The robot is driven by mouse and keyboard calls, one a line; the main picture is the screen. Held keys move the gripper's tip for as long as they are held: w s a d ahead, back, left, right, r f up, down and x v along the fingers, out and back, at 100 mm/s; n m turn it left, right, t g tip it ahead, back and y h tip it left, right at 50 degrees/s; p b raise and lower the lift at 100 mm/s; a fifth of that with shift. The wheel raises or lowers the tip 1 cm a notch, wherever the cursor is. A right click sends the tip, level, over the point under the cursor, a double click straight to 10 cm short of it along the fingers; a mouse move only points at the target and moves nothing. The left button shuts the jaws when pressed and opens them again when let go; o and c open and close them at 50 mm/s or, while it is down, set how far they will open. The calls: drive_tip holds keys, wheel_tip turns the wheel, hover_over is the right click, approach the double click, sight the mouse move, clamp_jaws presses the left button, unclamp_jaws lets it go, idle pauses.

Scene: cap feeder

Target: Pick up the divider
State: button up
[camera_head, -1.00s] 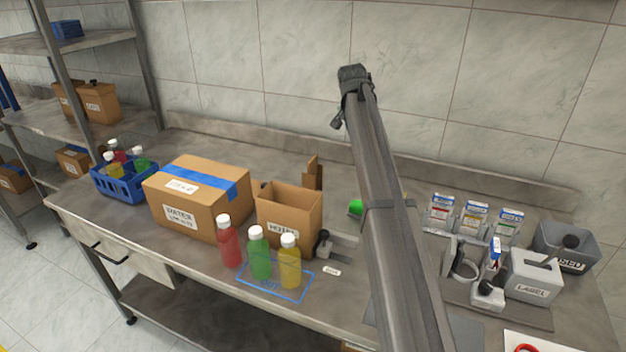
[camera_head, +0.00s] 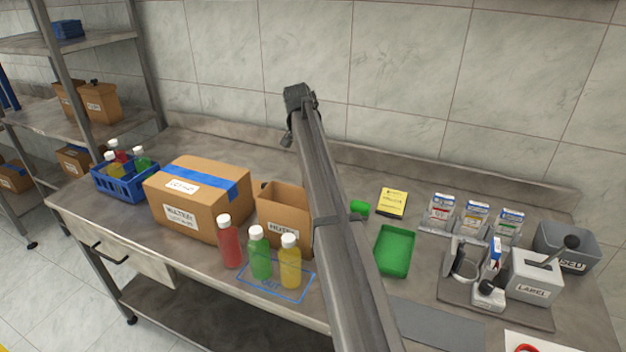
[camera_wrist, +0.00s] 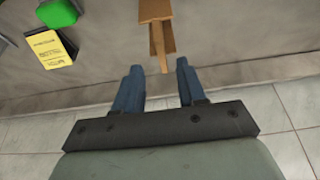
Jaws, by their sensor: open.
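The divider (camera_wrist: 156,32) is a brown cardboard piece of crossed flat panels. In the wrist view it lies ahead of my gripper (camera_wrist: 157,69), roughly in line with the gap between the fingers. The blue fingers are apart with nothing between them. The divider's near tip comes close to the gap; I cannot tell the height between them. In the head view my arm covers the spot behind the open cardboard box (camera_head: 283,207) where the divider stood, and my fingers are not visible there.
A taped carton (camera_head: 198,205), red, green and yellow bottles (camera_head: 260,258) and a blue crate (camera_head: 124,184) stand left. A green tray (camera_head: 394,251), yellow pad (camera_head: 392,202) and label machine (camera_head: 533,275) stand right. The tiled wall bounds the back.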

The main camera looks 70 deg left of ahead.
drive_tip(key=shift+x, duration=3.5)
drive_tip(key=shift+a, duration=0.15)
drive_tip(key=shift+c, duration=0.4)
clamp_jaws()
